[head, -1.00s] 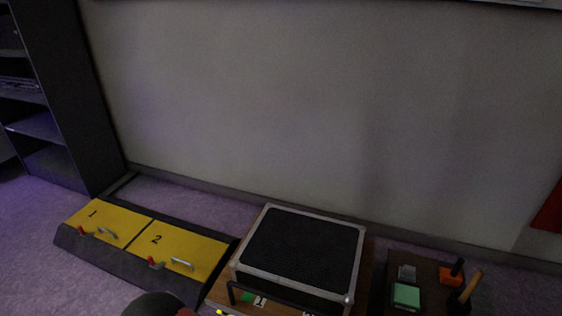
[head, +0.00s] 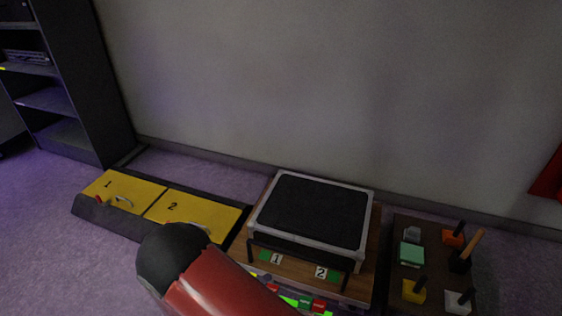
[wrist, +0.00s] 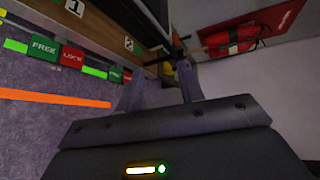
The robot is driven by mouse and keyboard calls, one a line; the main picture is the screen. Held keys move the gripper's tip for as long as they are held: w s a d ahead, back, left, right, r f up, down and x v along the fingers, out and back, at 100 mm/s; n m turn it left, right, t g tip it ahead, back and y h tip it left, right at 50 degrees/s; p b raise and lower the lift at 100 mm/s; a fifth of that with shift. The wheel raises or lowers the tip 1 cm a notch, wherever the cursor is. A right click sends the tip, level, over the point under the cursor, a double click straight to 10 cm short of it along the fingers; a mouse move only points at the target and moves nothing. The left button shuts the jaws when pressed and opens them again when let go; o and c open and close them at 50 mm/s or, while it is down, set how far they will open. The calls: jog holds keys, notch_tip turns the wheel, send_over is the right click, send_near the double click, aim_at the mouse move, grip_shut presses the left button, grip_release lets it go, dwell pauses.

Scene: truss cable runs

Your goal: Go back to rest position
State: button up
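My gripper (wrist: 160,88) shows in the wrist view with its two grey fingers apart and nothing visible between them. It is open, and beyond it are the wooden front of a bench and the purple carpet. In the head view my red arm with its black joint reaches up from the bottom edge, in front of the bench (head: 366,284). My gripper itself is out of sight in the head view. The cable ramp (head: 108,217) has yellow lids marked 1 (head: 128,192) and 2 (head: 190,212), both lying flat; my arm hides part of lid 2.
A black-topped, grey-framed case (head: 312,212) stands on the bench, above number tags and green and red labels. A dark table (head: 429,268) at right holds small blocks and tools. A black shelf (head: 75,90) stands at left. Carpet is clear at lower left.

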jog(key=s+d+r+m+g+y, duration=0.15)
jog(key=d+r+m+g, duration=0.25)
jog(key=d+r+m, duration=0.45)
jog(key=d+r+m+g+y, duration=0.3)
jog(key=d+r+m+g, duration=0.15)
jog(key=r+m, duration=0.7)
jog(key=s+d+r+m+t+y, duration=0.5)
jog(key=s+r+m, duration=0.6)
jog(key=m, duration=0.9)
jog(key=d+r+y, duration=0.1)
jog(key=d+y, duration=0.1)
jog(key=d, duration=0.1)
jog(key=shift+d+r+m, duration=0.15)
jog(key=shift+r+m, duration=0.05)
jog(key=shift+m, duration=0.2)
